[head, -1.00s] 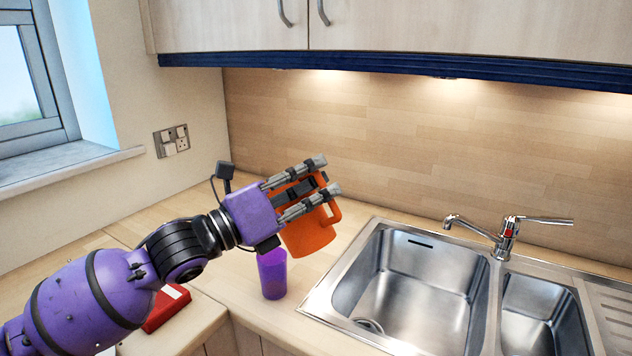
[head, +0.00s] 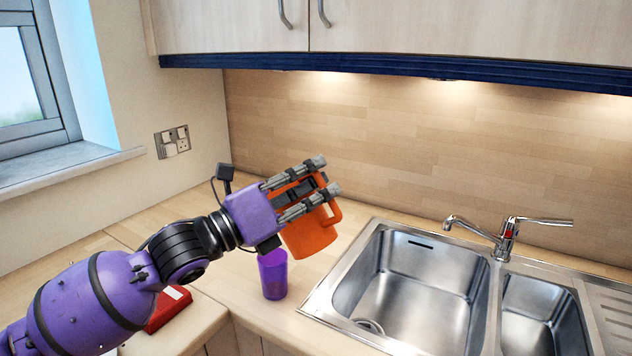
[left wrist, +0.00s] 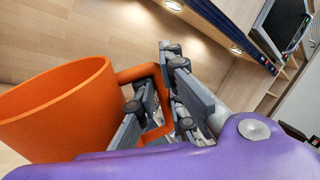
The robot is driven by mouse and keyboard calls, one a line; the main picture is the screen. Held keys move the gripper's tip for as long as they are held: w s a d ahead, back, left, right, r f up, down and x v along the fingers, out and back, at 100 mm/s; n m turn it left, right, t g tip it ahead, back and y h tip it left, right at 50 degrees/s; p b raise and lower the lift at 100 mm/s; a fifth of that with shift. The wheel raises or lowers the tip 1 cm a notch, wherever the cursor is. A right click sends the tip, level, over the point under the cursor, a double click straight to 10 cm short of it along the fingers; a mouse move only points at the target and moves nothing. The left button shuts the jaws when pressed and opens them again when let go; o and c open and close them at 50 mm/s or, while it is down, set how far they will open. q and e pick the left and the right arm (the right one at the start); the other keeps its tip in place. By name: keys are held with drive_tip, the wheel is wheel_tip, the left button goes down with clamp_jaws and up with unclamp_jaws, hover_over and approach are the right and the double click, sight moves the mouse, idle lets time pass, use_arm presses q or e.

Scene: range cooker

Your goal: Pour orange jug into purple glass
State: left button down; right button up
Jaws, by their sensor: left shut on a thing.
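The orange jug (head: 311,236) is held in my left gripper (head: 318,176), tilted, above the counter and a little to the right of the purple glass. In the left wrist view the jug (left wrist: 60,110) shows its open rim and its handle, with my left gripper's fingers (left wrist: 160,100) closed around the handle side. The purple glass (head: 273,276) stands upright on the counter, just below and left of the jug. The jug's inside and any contents are not visible. My right gripper does not show in these frames.
A steel double sink (head: 412,286) with a tap (head: 503,238) lies to the right of the glass. A red object (head: 167,310) lies on the counter at the left, partly behind my arm. Wall cupboards (head: 420,30) hang above. The counter behind the jug is clear.

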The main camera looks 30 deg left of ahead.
use_arm(q)
drive_tip(key=shift+a+r+n, duration=0.15)
drive_tip(key=shift+r+n, duration=0.15)
drive_tip(key=shift+r, duration=0.05)
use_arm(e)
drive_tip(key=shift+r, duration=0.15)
use_arm(q)
drive_tip(key=shift+a+n+t+p, duration=0.1)
drive_tip(key=shift+n+t+p, duration=0.2)
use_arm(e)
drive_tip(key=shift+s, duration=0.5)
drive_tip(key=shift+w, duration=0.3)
use_arm(q)
drive_tip(key=shift+a+r, duration=0.1)
drive_tip(key=shift+r, duration=0.05)
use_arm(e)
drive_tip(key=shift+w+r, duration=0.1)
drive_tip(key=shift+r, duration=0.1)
use_arm(q)
drive_tip(key=shift+w+a+r+n, duration=0.1)
drive_tip(key=shift+a+n, duration=0.1)
drive_tip(key=shift+n, duration=0.3)
drive_tip(key=shift+a+n+t+y+p, duration=0.1)
drive_tip(key=shift+n+t+y+p, duration=0.2)
drive_tip(key=shift+p, duration=0.1)
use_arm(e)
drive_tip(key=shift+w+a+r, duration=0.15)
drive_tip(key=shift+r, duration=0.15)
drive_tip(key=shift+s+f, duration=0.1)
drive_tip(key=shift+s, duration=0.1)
